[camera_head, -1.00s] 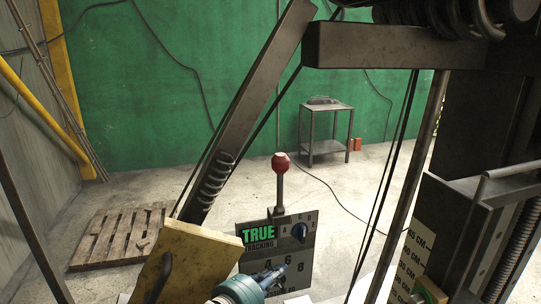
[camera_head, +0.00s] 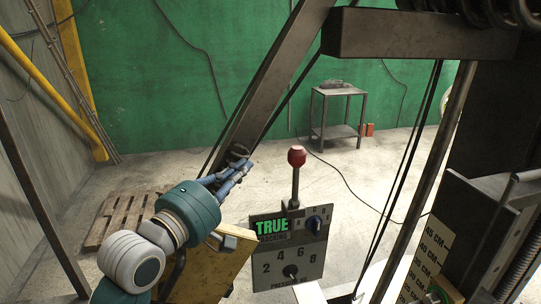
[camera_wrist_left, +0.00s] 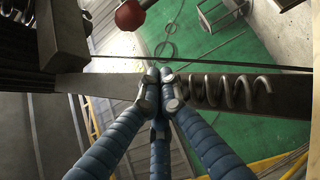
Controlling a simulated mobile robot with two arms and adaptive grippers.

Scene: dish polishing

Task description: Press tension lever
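A lever with a red ball knob (camera_head: 296,157) stands upright on the control panel (camera_head: 290,258). The knob also shows at the top of the left wrist view (camera_wrist_left: 130,15). A slanted metal beam (camera_head: 275,75) is left of it, with a coil spring on it in the left wrist view (camera_wrist_left: 225,90). My left gripper (camera_head: 240,170), with blue fingers, is left of the red lever, at the beam's lower part. Its fingertips (camera_wrist_left: 158,82) are together with nothing seen between them. They overlap the beam; contact cannot be told. My right gripper is not in view.
A yellow box-like part (camera_head: 215,275) is below my left arm. A horizontal beam (camera_head: 420,35) and thin cables cross the upper right. A measuring scale (camera_head: 430,255) is at the lower right. A wooden pallet (camera_head: 125,215) and a small metal table (camera_head: 337,92) stand farther back.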

